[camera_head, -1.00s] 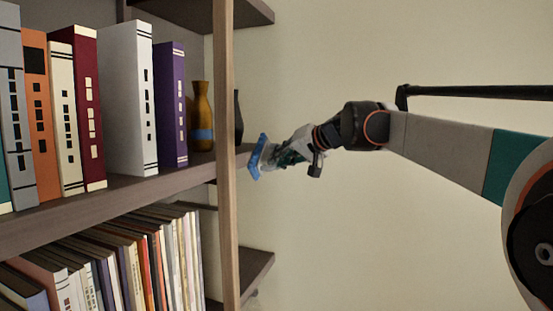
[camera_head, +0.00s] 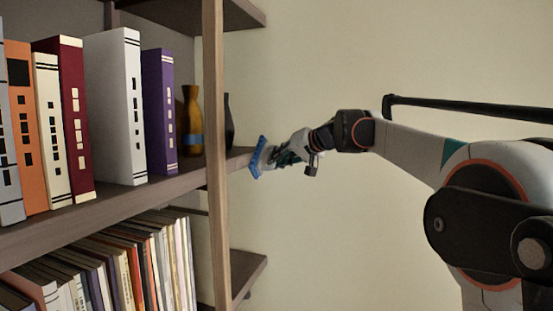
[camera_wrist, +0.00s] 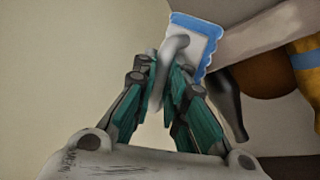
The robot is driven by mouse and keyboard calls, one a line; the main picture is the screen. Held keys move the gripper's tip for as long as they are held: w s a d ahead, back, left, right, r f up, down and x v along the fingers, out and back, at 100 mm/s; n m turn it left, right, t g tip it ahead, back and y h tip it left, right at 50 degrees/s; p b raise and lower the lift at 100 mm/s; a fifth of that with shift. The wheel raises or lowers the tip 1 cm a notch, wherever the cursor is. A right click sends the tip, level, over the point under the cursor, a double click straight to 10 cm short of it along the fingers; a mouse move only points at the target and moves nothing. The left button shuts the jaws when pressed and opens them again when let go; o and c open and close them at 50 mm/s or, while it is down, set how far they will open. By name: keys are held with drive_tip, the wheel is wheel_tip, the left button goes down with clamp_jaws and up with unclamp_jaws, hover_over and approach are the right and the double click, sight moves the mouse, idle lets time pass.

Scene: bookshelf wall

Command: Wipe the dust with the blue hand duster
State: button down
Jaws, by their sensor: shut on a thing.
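The blue hand duster (camera_head: 257,158) is held out at the end of my arm, beside the open right end of the shelf (camera_head: 238,159). My gripper (camera_head: 281,158) is shut on the duster's handle. In the wrist view, the teal fingers of my gripper (camera_wrist: 170,85) close around the grey curved handle, and the duster (camera_wrist: 203,38) shows a white back with a blue scalloped edge. The duster appears close to the shelf edge; I cannot tell whether it touches. I can make out no dust in either view.
A brown vase with a blue band (camera_head: 193,125) and a dark vase (camera_head: 228,122) stand near the shelf's right end, the dark one closest to the duster. Upright books (camera_head: 115,110) fill the left. A wooden post (camera_head: 215,200) stands in front. The wall side at right is free.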

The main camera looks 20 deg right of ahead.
drive_tip(key=shift+s+a+b, duration=0.25)
drive_tip(key=shift+s+a, duration=0.5)
drive_tip(key=shift+s, duration=0.25)
drive_tip(key=shift+s+a+b, duration=0.25)
drive_tip(key=shift+s+a, duration=0.5)
drive_tip(key=shift+s, duration=0.2)
drive_tip(key=s+a, duration=0.5)
drive_tip(key=s, duration=0.2)
drive_tip(key=shift+s+a+b, duration=0.2)
drive_tip(key=shift+s+b, duration=0.1)
drive_tip(key=shift+s, duration=0.1)
drive_tip(key=shift+s+d, duration=0.55)
drive_tip(key=shift+d, duration=0.25)
drive_tip(key=shift+s+d, duration=0.6)
drive_tip(key=shift+d, duration=0.25)
drive_tip(key=shift+s+d, duration=0.55)
drive_tip(key=shift+d, duration=0.25)
